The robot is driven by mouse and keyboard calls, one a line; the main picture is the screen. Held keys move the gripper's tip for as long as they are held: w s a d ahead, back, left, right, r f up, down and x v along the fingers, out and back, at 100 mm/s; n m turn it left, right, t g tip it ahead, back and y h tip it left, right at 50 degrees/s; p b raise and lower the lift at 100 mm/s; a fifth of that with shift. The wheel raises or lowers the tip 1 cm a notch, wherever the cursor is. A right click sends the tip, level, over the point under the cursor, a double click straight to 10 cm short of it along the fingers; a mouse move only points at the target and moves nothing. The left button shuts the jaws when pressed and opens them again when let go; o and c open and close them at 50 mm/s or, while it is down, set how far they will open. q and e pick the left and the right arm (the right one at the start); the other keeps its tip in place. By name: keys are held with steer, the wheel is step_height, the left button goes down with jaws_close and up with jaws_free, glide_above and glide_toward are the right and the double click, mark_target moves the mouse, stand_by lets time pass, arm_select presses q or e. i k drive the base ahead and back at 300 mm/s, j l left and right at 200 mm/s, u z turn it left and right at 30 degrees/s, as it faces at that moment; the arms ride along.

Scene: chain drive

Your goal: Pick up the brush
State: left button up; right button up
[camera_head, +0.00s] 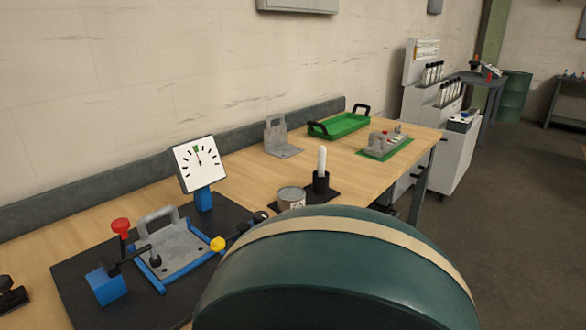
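A white upright handle (321,160), which looks like the brush, stands in a small black cup (321,182) on a dark mat on the wooden bench. The brush's lower end is hidden inside the cup. A grey tin (291,198) stands just left of the cup. Neither my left gripper nor my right gripper shows in the head view. The near part of the bench is hidden at the bottom of the view.
On the bench (240,169) stand a dial gauge (195,163), a blue clamp fixture holding a grey bracket (175,250), another grey bracket (280,138), a green tray (340,126) and a grey part on a green mat (384,152). Bare wood lies behind the cup.

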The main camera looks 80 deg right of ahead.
mark_target(321, 150)
steer(key=z, duration=2.7)
